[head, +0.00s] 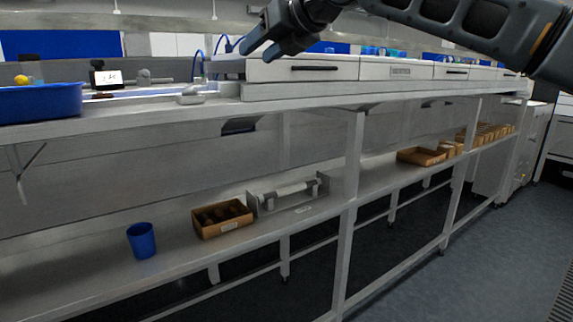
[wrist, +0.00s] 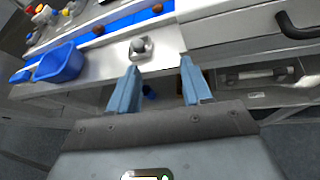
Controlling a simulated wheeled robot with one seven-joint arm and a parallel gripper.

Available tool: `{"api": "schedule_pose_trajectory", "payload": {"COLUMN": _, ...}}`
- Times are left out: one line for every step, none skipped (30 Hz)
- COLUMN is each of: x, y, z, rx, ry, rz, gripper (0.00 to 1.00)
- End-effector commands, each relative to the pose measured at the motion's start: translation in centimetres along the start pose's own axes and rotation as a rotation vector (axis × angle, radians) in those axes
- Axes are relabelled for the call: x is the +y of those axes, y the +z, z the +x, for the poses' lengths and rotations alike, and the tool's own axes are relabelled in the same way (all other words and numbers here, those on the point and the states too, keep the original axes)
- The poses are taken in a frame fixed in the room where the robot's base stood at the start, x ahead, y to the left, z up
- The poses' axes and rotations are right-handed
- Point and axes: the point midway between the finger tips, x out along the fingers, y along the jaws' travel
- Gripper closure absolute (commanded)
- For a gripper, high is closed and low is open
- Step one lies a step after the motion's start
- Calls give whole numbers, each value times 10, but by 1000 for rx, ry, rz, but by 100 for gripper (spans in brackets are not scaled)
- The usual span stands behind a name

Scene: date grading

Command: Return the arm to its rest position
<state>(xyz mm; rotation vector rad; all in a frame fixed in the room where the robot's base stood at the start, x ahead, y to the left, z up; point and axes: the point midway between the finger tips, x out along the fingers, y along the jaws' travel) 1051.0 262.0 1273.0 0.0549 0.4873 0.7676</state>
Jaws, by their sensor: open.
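My gripper (head: 256,46) shows at the top of the head view, on the end of my arm, which reaches in from the upper right. It is in front of the bench top, near the left end of the white drawer units. In the wrist view my gripper (wrist: 158,88) has its two blue-grey fingers apart, with nothing between them. The bench edge and a small metal fitting (wrist: 140,47) lie beyond the fingertips.
A blue tub (head: 42,102) stands on the bench at left. White drawers (head: 300,69) line the bench. The lower shelf holds a blue cup (head: 142,240), a cardboard box of dark items (head: 222,230), a roller device (head: 290,193) and several boxes farther right. Floor (head: 480,255) at right is clear.

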Motion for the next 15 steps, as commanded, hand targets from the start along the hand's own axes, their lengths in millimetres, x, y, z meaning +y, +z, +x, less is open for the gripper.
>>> {"api": "schedule_pose_trajectory", "payload": {"x": 6, "y": -11, "z": 6, "rx": 5, "ry": 34, "rz": 25, "gripper": 51}}
{"api": "schedule_pose_trajectory", "payload": {"x": 10, "y": -16, "z": 9, "rx": 7, "ry": 57, "rz": 42, "gripper": 51}}
{"api": "schedule_pose_trajectory", "payload": {"x": 16, "y": -24, "z": 13, "rx": 8, "ry": 87, "rz": 65, "gripper": 51}}
{"api": "schedule_pose_trajectory", "payload": {"x": 21, "y": -30, "z": 16, "rx": 9, "ry": 111, "rz": 83, "gripper": 51}}
{"api": "schedule_pose_trajectory", "payload": {"x": 26, "y": -36, "z": 19, "rx": 11, "ry": 140, "rz": 104, "gripper": 51}}
{"api": "schedule_pose_trajectory", "payload": {"x": 34, "y": -46, "z": 23, "rx": 11, "ry": 179, "rz": 135, "gripper": 51}}
{"api": "schedule_pose_trajectory", "payload": {"x": 41, "y": -54, "z": 27, "rx": 12, "ry": 213, "rz": 163, "gripper": 51}}
{"api": "schedule_pose_trajectory", "payload": {"x": 49, "y": -62, "z": 30, "rx": 13, "ry": 248, "rz": 191, "gripper": 51}}
{"api": "schedule_pose_trajectory", "payload": {"x": 59, "y": -73, "z": 33, "rx": 13, "ry": 298, "rz": 235, "gripper": 51}}
{"api": "schedule_pose_trajectory", "payload": {"x": 67, "y": -81, "z": 35, "rx": 11, "ry": 337, "rz": 268, "gripper": 51}}
{"api": "schedule_pose_trajectory", "payload": {"x": 74, "y": -88, "z": 36, "rx": 8, "ry": 374, "rz": 302, "gripper": 51}}
{"api": "schedule_pose_trajectory", "payload": {"x": 84, "y": -98, "z": 37, "rx": 6, "ry": 424, "rz": 347, "gripper": 51}}
{"api": "schedule_pose_trajectory", "payload": {"x": 91, "y": -105, "z": 38, "rx": 3, "ry": 459, "rz": 380, "gripper": 51}}
{"api": "schedule_pose_trajectory", "payload": {"x": 98, "y": -111, "z": 38, "rx": -1, "ry": 495, "rz": 415, "gripper": 51}}
{"api": "schedule_pose_trajectory", "payload": {"x": 106, "y": -119, "z": 37, "rx": -7, "ry": 542, "rz": 462, "gripper": 51}}
